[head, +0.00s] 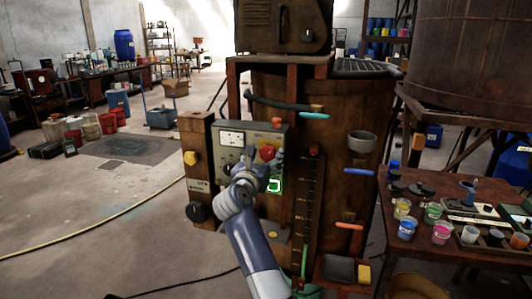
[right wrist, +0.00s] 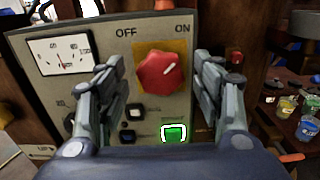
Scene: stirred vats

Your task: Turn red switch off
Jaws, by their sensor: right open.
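The red rotary switch (right wrist: 161,71) sits on a yellow plate on the grey control panel (right wrist: 110,50), between the OFF label at upper left and the ON label at upper right. Its white mark points to the upper right, toward ON. In the head view the red switch (head: 267,153) shows just above my right gripper (head: 262,162). In the right wrist view my right gripper (right wrist: 160,85) is open, with one finger on each side of the switch. I cannot tell whether the fingers touch it. My left gripper is not in view.
A lit green button (right wrist: 173,133) and dark buttons (right wrist: 128,136) lie below the switch. A gauge (right wrist: 62,53) is at the panel's left. A table (head: 465,255) with several small paint cups stands at the right. A yellow hose (head: 120,222) crosses the floor at left.

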